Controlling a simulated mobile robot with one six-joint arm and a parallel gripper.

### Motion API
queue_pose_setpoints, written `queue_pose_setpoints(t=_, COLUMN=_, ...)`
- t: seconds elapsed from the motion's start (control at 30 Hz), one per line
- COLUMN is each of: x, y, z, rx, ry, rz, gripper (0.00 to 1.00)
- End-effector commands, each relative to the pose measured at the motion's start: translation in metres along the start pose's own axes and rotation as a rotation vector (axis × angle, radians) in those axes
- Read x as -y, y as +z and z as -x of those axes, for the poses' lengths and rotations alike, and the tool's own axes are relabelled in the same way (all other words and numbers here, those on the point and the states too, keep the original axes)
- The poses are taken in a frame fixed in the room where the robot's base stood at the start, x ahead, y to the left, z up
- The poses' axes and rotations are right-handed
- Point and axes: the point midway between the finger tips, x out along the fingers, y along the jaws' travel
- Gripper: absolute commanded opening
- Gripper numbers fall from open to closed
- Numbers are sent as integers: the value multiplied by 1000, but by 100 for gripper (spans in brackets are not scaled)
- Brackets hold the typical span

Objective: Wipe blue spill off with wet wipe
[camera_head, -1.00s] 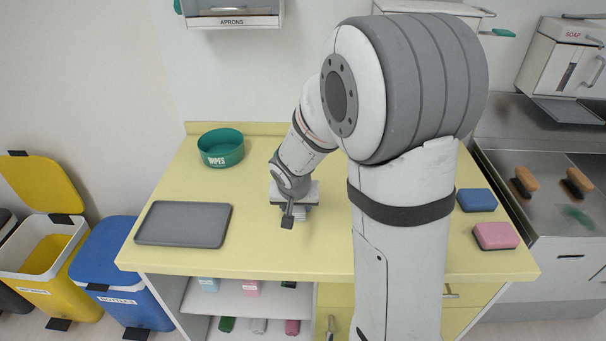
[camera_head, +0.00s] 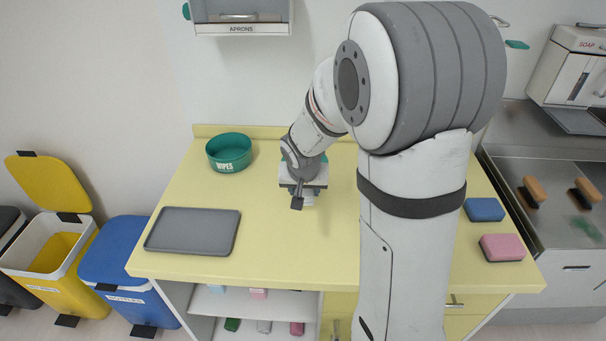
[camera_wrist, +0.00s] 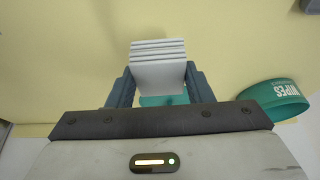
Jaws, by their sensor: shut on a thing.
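My gripper (camera_wrist: 158,88) is shut on a white folded wipe (camera_wrist: 158,72), whose stacked layers show between the fingers in the wrist view. In the head view, my gripper (camera_head: 300,192) is over the middle of the yellow table, right of the green wipes bowl (camera_head: 229,155). The bowl also shows at the right of the wrist view (camera_wrist: 272,99). A teal patch (camera_wrist: 165,100) shows below the wipe between the fingers, and a bit of it shows beside my gripper in the head view (camera_head: 322,174). It may be the spill; the wipe and gripper hide part of it. I cannot tell whether the wipe touches the table.
A grey tray (camera_head: 193,231) lies at the table's front left. A blue sponge (camera_head: 484,209) and a pink sponge (camera_head: 502,247) lie at the right. A yellow bin (camera_head: 45,262) and a blue bin (camera_head: 115,260) stand left of the table. Tabletop around my gripper is clear.

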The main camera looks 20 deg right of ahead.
Motion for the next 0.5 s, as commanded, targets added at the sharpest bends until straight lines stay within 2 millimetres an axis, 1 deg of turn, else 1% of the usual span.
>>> queue_pose_setpoints(t=0.03, x=0, y=-3, z=8, rx=-1, ry=-1, rz=0, gripper=28)
queue_pose_setpoints(t=0.23, x=1, y=-10, z=24, rx=0, ry=0, rz=2, gripper=28)
queue_pose_setpoints(t=0.33, x=1, y=-12, z=28, rx=-1, ry=-1, rz=2, gripper=28)
queue_pose_setpoints(t=0.5, x=1, y=-12, z=29, rx=0, ry=-1, rz=2, gripper=28)
